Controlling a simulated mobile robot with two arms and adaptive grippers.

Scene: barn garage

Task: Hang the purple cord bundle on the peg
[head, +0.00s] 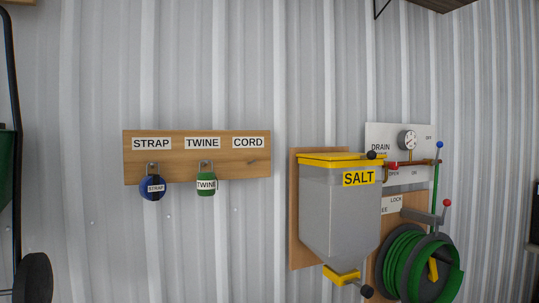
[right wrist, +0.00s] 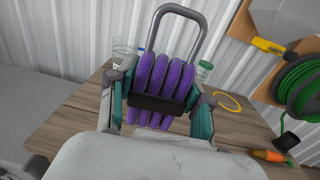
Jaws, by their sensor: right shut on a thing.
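The purple cord bundle (right wrist: 163,76) shows in the right wrist view, with coiled purple strands, a black band around its middle and a grey metal loop (right wrist: 188,14) at the top. My right gripper (right wrist: 158,102) is shut on it, one finger on each side. In the head view, a wooden board (head: 200,176) on the wall carries labels STRAP, TWINE and CORD. A small empty peg (head: 252,162) sits under the CORD label (head: 248,142). Neither gripper nor the bundle shows in the head view.
A blue strap bundle (head: 153,188) and a green twine bundle (head: 206,184) hang on the board. A SALT hopper (head: 340,215) and a green hose reel (head: 405,262) stand to the right. Below the bundle, a wooden table (right wrist: 62,128) holds jars and a yellow ring (right wrist: 228,102).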

